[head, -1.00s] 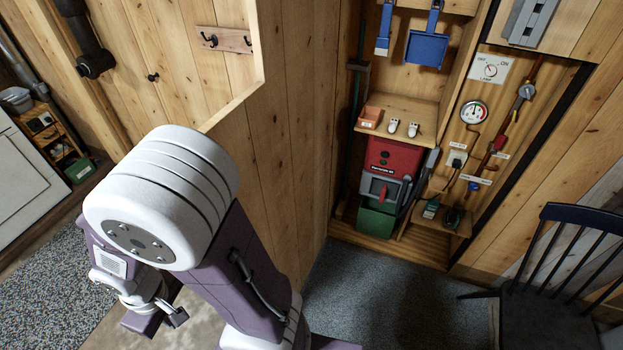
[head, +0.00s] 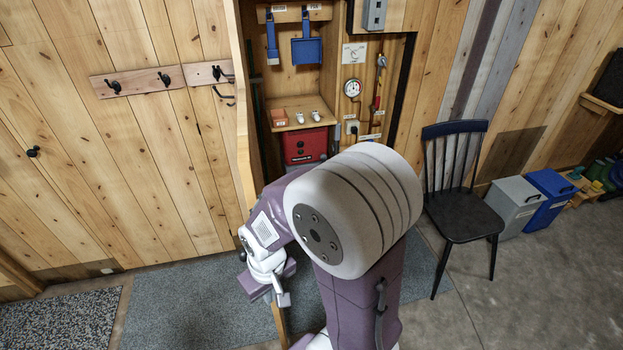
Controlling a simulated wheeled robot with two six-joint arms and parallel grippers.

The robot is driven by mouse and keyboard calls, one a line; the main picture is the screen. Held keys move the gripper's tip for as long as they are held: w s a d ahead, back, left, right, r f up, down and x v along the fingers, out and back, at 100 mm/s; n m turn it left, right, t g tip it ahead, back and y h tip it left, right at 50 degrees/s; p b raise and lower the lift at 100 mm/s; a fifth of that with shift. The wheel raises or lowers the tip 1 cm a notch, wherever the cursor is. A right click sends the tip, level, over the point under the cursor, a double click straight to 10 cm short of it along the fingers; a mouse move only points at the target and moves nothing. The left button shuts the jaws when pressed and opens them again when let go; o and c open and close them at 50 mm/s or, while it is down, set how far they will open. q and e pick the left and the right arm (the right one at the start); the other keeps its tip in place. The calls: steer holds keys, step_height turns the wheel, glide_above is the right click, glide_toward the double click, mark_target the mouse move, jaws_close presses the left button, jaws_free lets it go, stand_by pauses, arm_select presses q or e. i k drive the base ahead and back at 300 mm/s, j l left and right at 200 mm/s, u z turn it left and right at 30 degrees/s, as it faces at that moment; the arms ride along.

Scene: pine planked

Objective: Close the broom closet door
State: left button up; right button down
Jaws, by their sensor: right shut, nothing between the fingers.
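The broom closet (head: 293,80) stands open at the upper middle, with its shelf and hanging tools showing. Its pine door (head: 241,140) stands swung out on the left side of the opening, seen nearly edge-on as a narrow upright strip. My right gripper (head: 280,291) is shut and empty, low by the lower part of the door's edge. I cannot tell whether it touches the door. My right arm hides the lower right of the closet. My left gripper is not in view.
A dark chair (head: 456,210) stands right of the closet, beside a grey bin (head: 514,204) and a blue bin (head: 551,199). A hook rail (head: 137,82) is on the plank wall at left. A grey mat (head: 190,307) lies on the floor, clear to the left.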

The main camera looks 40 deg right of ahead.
mark_target(249, 165)
steer(key=i+j+z, duration=0.2)
steer(key=z, duration=0.25)
steer(key=i+j+z, duration=0.15)
steer(key=z, duration=0.35)
steer(key=j+z, duration=0.45)
steer(key=k+j+u, duration=0.2)
steer(key=u, duration=0.15)
steer(key=i, duration=0.35)
